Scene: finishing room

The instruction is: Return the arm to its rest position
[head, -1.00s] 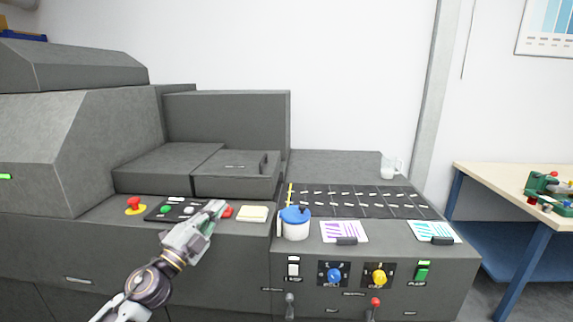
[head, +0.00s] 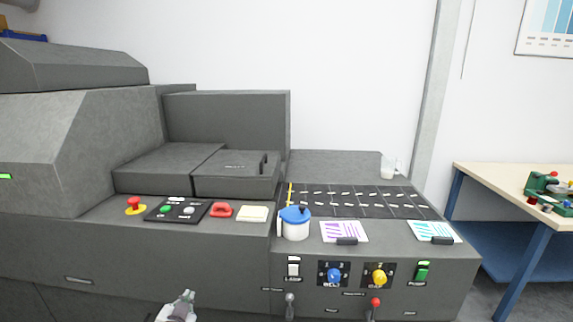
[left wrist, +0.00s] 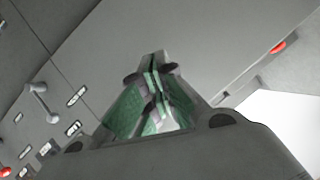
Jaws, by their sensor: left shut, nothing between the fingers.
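My left gripper (head: 184,298) shows at the bottom edge of the head view, low in front of the grey machine (head: 100,244). Its fingers are shut and empty, and most of the arm is out of the picture. In the left wrist view the shut green-padded fingers (left wrist: 154,75) point toward the grey machine front. My right gripper is not in view.
Levers (head: 290,301) stick out of the front. A workbench (head: 500,180) stands at right.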

